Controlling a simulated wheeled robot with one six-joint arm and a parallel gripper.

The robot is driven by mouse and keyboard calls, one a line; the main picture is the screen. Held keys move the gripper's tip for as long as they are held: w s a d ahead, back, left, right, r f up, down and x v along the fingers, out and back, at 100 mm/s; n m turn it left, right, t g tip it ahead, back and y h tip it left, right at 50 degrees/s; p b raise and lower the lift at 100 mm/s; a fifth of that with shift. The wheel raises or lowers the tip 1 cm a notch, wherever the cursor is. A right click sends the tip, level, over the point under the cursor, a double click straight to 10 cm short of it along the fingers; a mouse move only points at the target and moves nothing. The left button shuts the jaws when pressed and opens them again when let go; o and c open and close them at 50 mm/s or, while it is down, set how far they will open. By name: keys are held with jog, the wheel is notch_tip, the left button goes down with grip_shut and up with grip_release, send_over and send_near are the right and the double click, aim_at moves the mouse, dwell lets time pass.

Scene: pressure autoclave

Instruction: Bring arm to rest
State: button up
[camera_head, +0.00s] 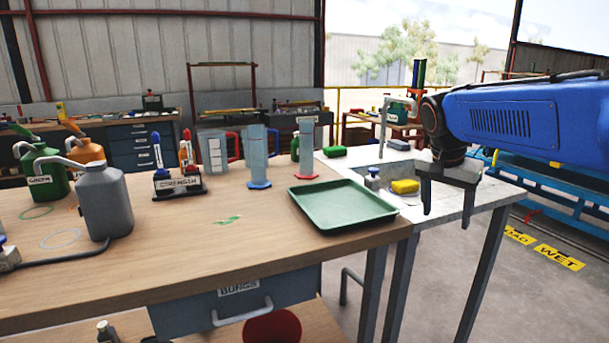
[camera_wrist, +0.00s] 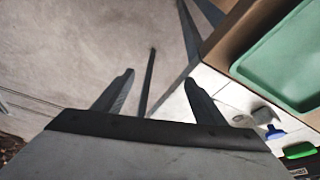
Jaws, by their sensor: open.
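My gripper (camera_head: 447,205) hangs from the end of my blue arm at the right of the head view, with its fingers pointing down. It is in front of the white sink counter, near its front edge. In the wrist view my gripper (camera_wrist: 152,92) shows two dark fingers spread well apart with nothing between them. The floor and a table leg show beyond the fingers. The gripper is open and empty.
A green tray (camera_head: 341,205) lies on the wooden bench corner, left of my gripper. A grey wash bottle (camera_head: 104,203) stands far left.

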jog(key=s+a+f+n+y, duration=0.1)
jog(key=s+f+n, duration=0.2)
jog(key=s+f, duration=0.2)
jog(key=s+a+f+n+t+y, duration=0.1)
jog(key=s+f, duration=0.4)
jog(key=s, duration=0.7)
jog(key=s+a+f+n+t, duration=0.1)
jog(key=s+a+f+n, duration=0.1)
jog(key=s+f+n, duration=0.3)
jog(key=s, duration=0.3)
jog(key=shift+s+a+f+n+y, duration=0.2)
jog(key=shift+f+n+y, duration=0.1)
jog(key=shift+y, duration=0.1)
